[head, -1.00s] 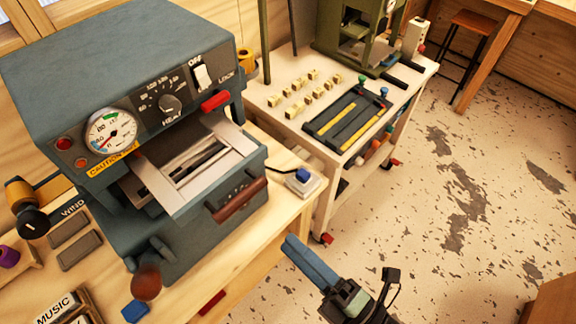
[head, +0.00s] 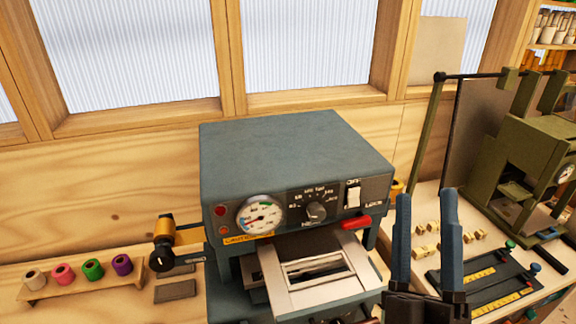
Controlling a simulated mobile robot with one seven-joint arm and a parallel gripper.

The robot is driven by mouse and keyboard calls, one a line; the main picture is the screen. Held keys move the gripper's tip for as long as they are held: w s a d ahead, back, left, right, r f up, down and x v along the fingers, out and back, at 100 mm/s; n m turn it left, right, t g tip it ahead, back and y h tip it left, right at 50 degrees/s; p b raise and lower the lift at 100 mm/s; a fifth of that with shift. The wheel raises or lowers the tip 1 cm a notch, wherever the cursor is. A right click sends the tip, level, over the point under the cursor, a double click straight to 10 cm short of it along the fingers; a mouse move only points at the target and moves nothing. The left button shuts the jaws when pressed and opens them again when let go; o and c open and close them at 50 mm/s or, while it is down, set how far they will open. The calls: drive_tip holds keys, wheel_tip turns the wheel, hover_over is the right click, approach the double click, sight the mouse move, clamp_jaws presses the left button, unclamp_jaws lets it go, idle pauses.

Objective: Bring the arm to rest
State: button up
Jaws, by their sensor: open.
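My gripper (head: 427,205) is in the lower right of the head view, pointing upward. Its two blue fingers are apart with nothing between them. It shows in front of the gap between the grey-blue foil machine (head: 295,155) and the cart to the right. I cannot tell how far it is from either. Most of my arm is below the picture.
The machine has a dial gauge (head: 262,216), a knob and a red lever (head: 356,222). Foil rolls (head: 92,268) sit on a wooden rack at left. A green press (head: 535,165) and small blocks (head: 428,250) stand on the right cart. Windows are behind.

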drive_tip(key=a+r+m+h, duration=0.25)
drive_tip(key=r+m, duration=0.25)
drive_tip(key=r, duration=0.4)
drive_tip(key=a+r+m+h, duration=0.25)
drive_tip(key=r+m, duration=0.25)
drive_tip(key=r, duration=0.4)
drive_tip(key=s+a+r+t+y, duration=0.1)
drive_tip(key=s+a+r+y, duration=0.2)
drive_tip(key=a+r+y, duration=0.4)
drive_tip(key=a+y, duration=0.1)
drive_tip(key=a, duration=0.2)
drive_tip(key=shift+s+r+n+y, duration=0.3)
drive_tip(key=shift+s+r, duration=0.05)
drive_tip(key=shift+r, duration=0.05)
